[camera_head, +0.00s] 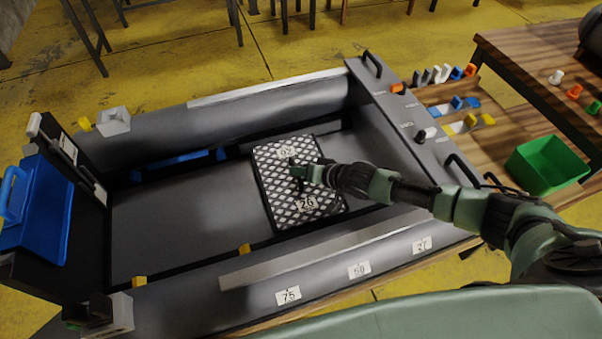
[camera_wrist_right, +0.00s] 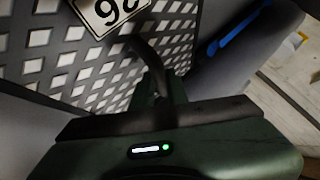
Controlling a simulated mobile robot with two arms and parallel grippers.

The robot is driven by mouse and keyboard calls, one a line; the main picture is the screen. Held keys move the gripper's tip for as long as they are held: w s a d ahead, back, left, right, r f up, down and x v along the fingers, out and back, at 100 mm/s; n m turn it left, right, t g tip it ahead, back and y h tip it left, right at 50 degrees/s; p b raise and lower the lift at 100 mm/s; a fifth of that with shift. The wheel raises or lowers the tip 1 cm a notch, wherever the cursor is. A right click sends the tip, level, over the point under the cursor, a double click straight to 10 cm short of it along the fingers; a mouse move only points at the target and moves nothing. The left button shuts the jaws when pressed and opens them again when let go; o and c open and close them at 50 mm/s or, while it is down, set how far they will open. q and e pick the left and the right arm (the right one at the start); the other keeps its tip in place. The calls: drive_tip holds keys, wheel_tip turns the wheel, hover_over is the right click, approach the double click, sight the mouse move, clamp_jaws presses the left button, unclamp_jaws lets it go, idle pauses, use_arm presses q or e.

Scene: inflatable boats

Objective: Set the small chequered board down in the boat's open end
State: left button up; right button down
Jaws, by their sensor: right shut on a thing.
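The grey boat (camera_head: 170,215) fills the middle of the head view, with a long tube wall along each side. The small chequered board (camera_head: 275,190), black and white with paper labels at two edges, is over the right half of the boat's floor. My right gripper (camera_head: 299,174) is shut on the board near its middle. In the wrist view the board's lattice (camera_wrist_right: 60,55) and one label show close to the fingers (camera_wrist_right: 155,85). I cannot tell whether the board touches the floor. My left gripper is not in view.
A dark panel with a blue part (camera_head: 40,215) stands at the boat's left end. A grey panel with handles (camera_head: 420,150) closes the right end. A green bin (camera_head: 547,165) and small coloured parts are on wooden surfaces at right. The floor's left part is bare.

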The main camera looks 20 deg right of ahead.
drive_tip(key=shift+s+d+f, duration=0.1)
drive_tip(key=shift+f, duration=0.3)
drive_tip(key=c, duration=1.4)
unclamp_jaws()
drive_tip(key=shift+f, duration=0.25)
drive_tip(key=shift+r, duration=0.1)
drive_tip(key=shift+s+r, duration=0.1)
drive_tip(key=shift+r, duration=0.05)
drive_tip(key=p+v, duration=0.1)
drive_tip(key=v, duration=1)
drive_tip(key=shift+s+r, duration=0.15)
drive_tip(key=shift+r, duration=0.15)
drive_tip(key=shift+d, duration=0.1)
